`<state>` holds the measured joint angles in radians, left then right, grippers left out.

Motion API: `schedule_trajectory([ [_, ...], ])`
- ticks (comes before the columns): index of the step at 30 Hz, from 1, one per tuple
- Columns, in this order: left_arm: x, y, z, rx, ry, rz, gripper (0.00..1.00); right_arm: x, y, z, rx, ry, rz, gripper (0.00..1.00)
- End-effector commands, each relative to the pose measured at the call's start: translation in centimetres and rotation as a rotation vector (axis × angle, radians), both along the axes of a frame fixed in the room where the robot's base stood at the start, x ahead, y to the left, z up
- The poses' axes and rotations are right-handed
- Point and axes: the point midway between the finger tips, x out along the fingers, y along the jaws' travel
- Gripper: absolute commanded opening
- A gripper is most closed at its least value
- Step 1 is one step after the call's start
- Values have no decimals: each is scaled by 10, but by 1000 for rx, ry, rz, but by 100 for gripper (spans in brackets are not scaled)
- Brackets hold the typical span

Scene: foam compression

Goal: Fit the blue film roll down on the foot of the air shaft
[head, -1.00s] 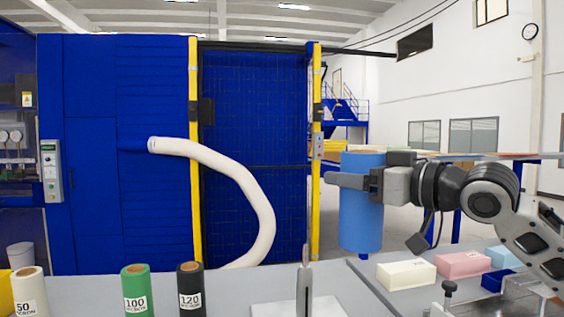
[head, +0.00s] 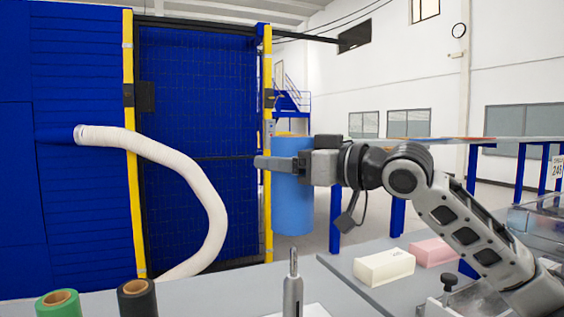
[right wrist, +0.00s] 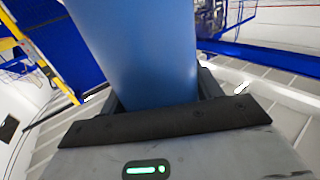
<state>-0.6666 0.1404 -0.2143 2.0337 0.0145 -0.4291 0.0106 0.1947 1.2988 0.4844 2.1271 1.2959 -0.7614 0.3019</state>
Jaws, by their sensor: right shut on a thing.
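The blue film roll (head: 292,205) hangs upright in the air in the head view, its brown core just showing at the top. My right gripper (head: 285,164) is shut on its upper part from the right. In the right wrist view the roll (right wrist: 140,50) fills the space between the fingers. The air shaft (head: 293,285) is a grey upright rod with a thin tip, at the bottom middle of the head view. The roll's lower end appears just above the shaft tip in the picture, apart from it; the depth between them is unclear. The shaft's foot is cut off. My left gripper is out of view.
A green roll (head: 58,305) and a black roll (head: 137,298) stand at the lower left. Cream (head: 384,267) and pink (head: 432,252) blocks lie on the grey table to the right, near a black knob (head: 449,281). A white hose (head: 200,190) curves behind the table.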

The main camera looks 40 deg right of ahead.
Motion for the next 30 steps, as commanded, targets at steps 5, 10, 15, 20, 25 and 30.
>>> schedule_trajectory([
  [5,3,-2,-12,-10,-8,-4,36,-2,-2,-18,0,-4,-5,30],
  [10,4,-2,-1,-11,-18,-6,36,-2,-2,-12,0,-4,-5,30],
  [15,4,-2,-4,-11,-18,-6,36,-3,-2,-14,0,-5,-5,30],
  [20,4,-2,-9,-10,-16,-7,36,-5,-3,-18,0,-5,-5,30],
  [25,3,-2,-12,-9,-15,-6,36,-6,-3,-19,0,-4,-5,30],
  [30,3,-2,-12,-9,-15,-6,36,-6,-3,-18,0,-4,-5,30],
])
